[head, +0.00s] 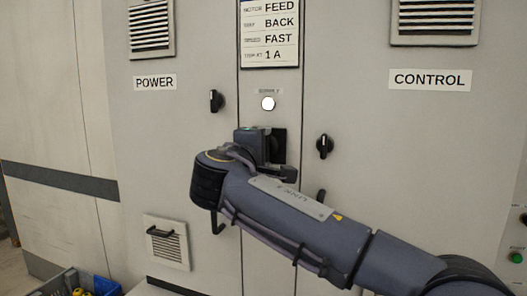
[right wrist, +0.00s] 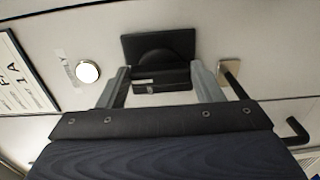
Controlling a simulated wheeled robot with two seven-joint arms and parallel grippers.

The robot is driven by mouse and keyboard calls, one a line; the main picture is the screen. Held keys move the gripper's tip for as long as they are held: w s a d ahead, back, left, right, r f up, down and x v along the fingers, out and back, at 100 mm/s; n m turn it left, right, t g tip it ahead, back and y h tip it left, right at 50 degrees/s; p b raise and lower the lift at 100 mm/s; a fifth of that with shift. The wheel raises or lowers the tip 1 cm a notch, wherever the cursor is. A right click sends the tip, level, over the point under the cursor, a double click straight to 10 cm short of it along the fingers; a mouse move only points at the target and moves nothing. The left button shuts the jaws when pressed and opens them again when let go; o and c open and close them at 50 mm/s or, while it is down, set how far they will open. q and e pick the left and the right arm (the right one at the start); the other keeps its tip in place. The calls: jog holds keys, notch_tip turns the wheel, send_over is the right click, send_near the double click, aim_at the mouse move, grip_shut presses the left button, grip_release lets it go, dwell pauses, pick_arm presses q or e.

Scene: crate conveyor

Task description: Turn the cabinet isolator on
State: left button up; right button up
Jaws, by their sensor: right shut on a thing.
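The cabinet isolator is a black switch with a square plate on the middle panel. In the head view only the plate's right part (head: 280,146) shows, the rest behind my right gripper. In the right wrist view the plate (right wrist: 160,45) and its dark handle (right wrist: 162,80) show between the two grey fingers. My right gripper (right wrist: 163,86) is shut on the isolator handle; it also shows in the head view (head: 272,152). I cannot tell the handle's on or off position. A round white lamp (head: 268,103) sits above the isolator. My left gripper is not in view.
The POWER door (head: 155,83) is at left and the CONTROL door (head: 430,79) at right. Black door latches (head: 216,101) (head: 324,146) flank the isolator. A settings card (head: 270,35) is above the lamp. A blue crate (head: 70,284) stands on the floor at lower left.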

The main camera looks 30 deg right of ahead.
jog(key=o, duration=1)
jog(key=v, duration=0.8)
jog(key=shift+b, duration=0.3)
